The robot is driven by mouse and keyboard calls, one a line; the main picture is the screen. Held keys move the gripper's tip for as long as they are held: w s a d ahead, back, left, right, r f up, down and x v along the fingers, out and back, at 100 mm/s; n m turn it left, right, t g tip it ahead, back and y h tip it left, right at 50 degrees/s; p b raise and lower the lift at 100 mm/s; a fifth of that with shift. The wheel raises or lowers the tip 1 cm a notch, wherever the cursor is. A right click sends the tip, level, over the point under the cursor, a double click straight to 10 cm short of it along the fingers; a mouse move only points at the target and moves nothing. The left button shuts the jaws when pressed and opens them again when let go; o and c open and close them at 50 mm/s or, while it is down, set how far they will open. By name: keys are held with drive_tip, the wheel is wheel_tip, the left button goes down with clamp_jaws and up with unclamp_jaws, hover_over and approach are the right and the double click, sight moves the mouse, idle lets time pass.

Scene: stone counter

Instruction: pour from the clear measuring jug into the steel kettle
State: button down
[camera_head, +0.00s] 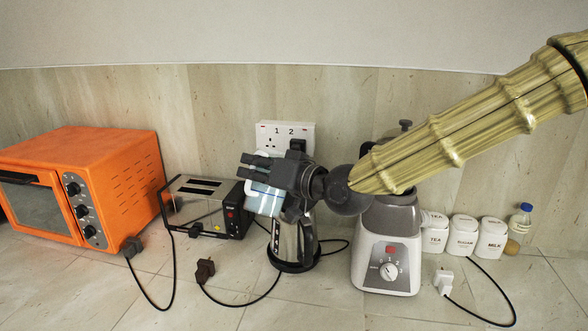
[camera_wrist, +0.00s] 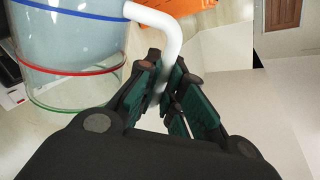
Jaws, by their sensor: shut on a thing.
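The clear measuring jug (camera_head: 264,199) is held up just above and to the left of the steel kettle (camera_head: 289,243). In the wrist view the jug (camera_wrist: 70,45) shows blue, red and green bands and a white handle (camera_wrist: 168,32). My gripper (camera_head: 262,168) is shut on that handle; its dark green-padded fingers (camera_wrist: 168,85) lie on either side of it. The kettle stands upright on its dark base on the counter. My gripper and the jug hide its upper part, so its opening cannot be seen. I cannot tell the jug's exact tilt or any flow from it.
A toaster (camera_head: 205,205) and an orange oven (camera_head: 100,185) stand to the left. A blender (camera_head: 388,250) stands close right of the kettle, with white canisters (camera_head: 464,237) and a small bottle (camera_head: 520,220) farther right. Cords and plugs (camera_head: 204,271) lie across the front counter.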

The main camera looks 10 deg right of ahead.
drive_tip(key=shift+w+d+r+p, duration=0.1)
drive_tip(key=shift+w+r+p, duration=0.1)
drive_tip(key=shift+r+p, duration=0.1)
idle(0.5)
drive_tip(key=s+a+f+n+b, duration=0.1)
drive_tip(key=s+f+n+b, duration=0.1)
drive_tip(key=f+b, duration=0.4)
drive_tip(key=s+a+f+n+t+b, duration=0.1)
drive_tip(key=f+n+b, duration=0.3)
drive_tip(key=b, duration=0.7)
wheel_tip(320, 180, down, 3)
drive_tip(key=shift+s+a+r+y, duration=0.15)
drive_tip(key=shift+s+a+y, duration=0.15)
drive_tip(key=shift+s+a, duration=0.5)
drive_tip(key=shift+s+d, duration=0.15)
drive_tip(key=shift+r, duration=0.1)
